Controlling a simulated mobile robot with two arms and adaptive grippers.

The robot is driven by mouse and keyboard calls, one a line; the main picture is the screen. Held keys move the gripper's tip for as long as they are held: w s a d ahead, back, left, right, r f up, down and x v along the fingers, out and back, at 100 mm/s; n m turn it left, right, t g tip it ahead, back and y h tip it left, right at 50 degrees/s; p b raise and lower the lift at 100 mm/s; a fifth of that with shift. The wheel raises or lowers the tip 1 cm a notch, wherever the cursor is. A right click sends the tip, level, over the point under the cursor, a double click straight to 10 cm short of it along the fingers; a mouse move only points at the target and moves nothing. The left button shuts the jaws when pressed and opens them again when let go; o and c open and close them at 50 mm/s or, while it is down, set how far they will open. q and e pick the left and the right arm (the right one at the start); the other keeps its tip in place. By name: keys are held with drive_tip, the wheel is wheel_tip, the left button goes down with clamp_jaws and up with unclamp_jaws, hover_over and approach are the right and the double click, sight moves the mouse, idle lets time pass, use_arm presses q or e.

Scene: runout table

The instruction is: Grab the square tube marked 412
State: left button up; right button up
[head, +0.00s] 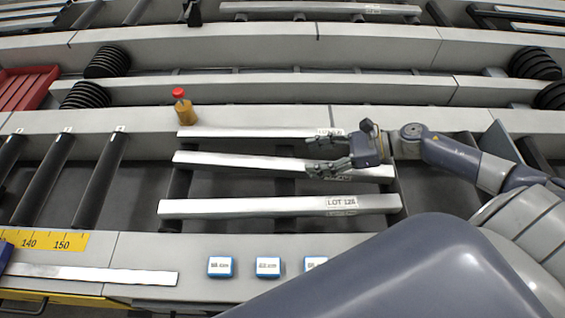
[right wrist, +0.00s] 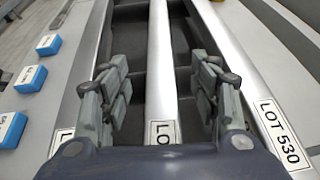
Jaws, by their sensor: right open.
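Three silvery square tubes lie side by side across rollers. The near tube (head: 250,207) reads LOT 126 or 128; it also shows at the left of the right wrist view (right wrist: 85,50). The far tube (head: 250,133) reads LOT 530 in the right wrist view (right wrist: 232,62). The middle tube (head: 230,161) has a label mostly hidden by my gripper; in the right wrist view (right wrist: 160,50) only its first letters show. I cannot read 412 anywhere. My right gripper (head: 319,153) is open, its fingers (right wrist: 166,82) on either side of the middle tube, toward its right end. My left gripper is out of view.
A bottle with a red cap (head: 184,107) stands by the far tube's left end. Several blue boxes (head: 268,267) sit on the near ledge, beside a yellow scale (head: 45,241) and a flat bar (head: 90,274). A red crate (head: 25,88) is far left.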

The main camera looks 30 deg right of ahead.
sight(280, 162)
drive_tip(key=shift+w+a+f, duration=0.15)
drive_tip(key=shift+w+a, duration=0.2)
drive_tip(key=shift+a, duration=0.15)
drive_tip(key=shift+w+a+f, duration=0.35)
drive_tip(key=shift+w+a+p, duration=0.2)
drive_tip(key=shift+a+p, duration=0.25)
drive_tip(key=shift+p, duration=0.1)
drive_tip(key=p+x, duration=0.1)
drive_tip(key=x, duration=0.2)
drive_tip(key=shift+a+f+p, duration=0.2)
drive_tip(key=shift+p, duration=0.1)
drive_tip(key=shift+w+a+f, duration=0.25)
drive_tip(key=shift+a+f, duration=0.05)
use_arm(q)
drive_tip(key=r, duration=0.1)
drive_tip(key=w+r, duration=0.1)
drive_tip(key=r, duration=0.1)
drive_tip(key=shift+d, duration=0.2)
use_arm(e)
clamp_jaws()
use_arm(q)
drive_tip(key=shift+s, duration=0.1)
use_arm(e)
drive_tip(key=shift+r, duration=0.15)
